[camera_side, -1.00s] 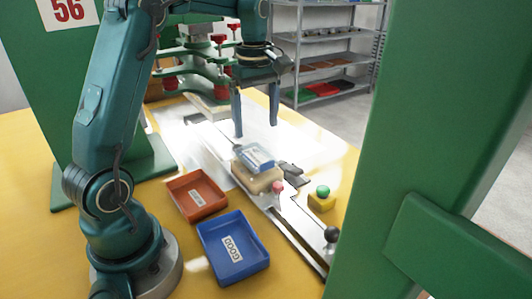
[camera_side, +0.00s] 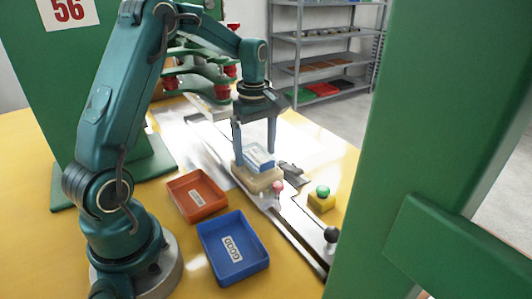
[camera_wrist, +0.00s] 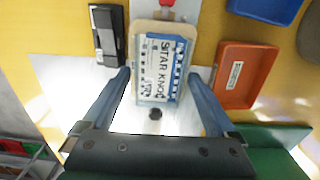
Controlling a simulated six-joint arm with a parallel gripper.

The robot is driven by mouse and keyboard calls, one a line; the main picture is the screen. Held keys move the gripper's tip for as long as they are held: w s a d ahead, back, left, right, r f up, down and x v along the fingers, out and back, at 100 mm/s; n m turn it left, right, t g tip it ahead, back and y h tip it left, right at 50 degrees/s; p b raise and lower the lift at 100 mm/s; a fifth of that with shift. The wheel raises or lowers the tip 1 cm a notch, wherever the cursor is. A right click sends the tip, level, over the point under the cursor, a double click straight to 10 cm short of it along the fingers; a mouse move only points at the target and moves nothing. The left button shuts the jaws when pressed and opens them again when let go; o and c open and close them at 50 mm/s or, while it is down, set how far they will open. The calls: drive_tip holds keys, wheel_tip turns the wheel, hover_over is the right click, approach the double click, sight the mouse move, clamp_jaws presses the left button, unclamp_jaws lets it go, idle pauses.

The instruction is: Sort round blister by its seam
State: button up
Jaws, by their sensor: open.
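The blister pack (camera_side: 259,156) is a clear pack with a blue and white printed card, lying on a beige block (camera_side: 262,180). In the wrist view, the pack (camera_wrist: 162,65) reads "SITAR KNOB". Its round shape and seam cannot be made out. My gripper (camera_side: 254,157) points down, open, with one finger on either side of the pack. In the wrist view, my gripper (camera_wrist: 159,76) shows gaps beside the pack. A blue tray (camera_side: 210,257) labelled GOOD and an orange-red tray (camera_side: 181,190) with an unreadable label stand left of the rail, both empty.
The block sits on a metal rail (camera_side: 300,238) with a pink-red knob (camera_side: 277,187) in front. A black clamp (camera_side: 291,171), a green button (camera_side: 322,191) and a black ball knob (camera_side: 331,234) are to the right. A green post (camera_side: 420,120) stands in the foreground.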

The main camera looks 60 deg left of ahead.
drive_tip(key=c, duration=0.8)
drive_tip(key=shift+r, duration=0.1)
drive_tip(key=shift+r, duration=2.2)
drive_tip(key=shift+r, duration=0.1)
drive_tip(key=shift+r, duration=2.4)
